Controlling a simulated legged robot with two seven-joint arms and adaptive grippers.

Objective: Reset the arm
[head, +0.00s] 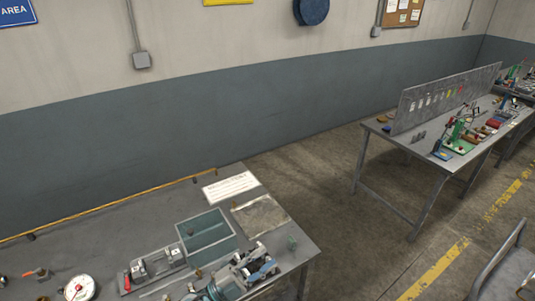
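I see nothing clearly held. My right gripper is not in view.
The bench holds a teal tray (205,232), a white sheet (230,187), a grey-beige plate (261,215), a vise-like fixture (155,267) and a round dial (79,288). A second table (385,133) stands right. Floor between is clear.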

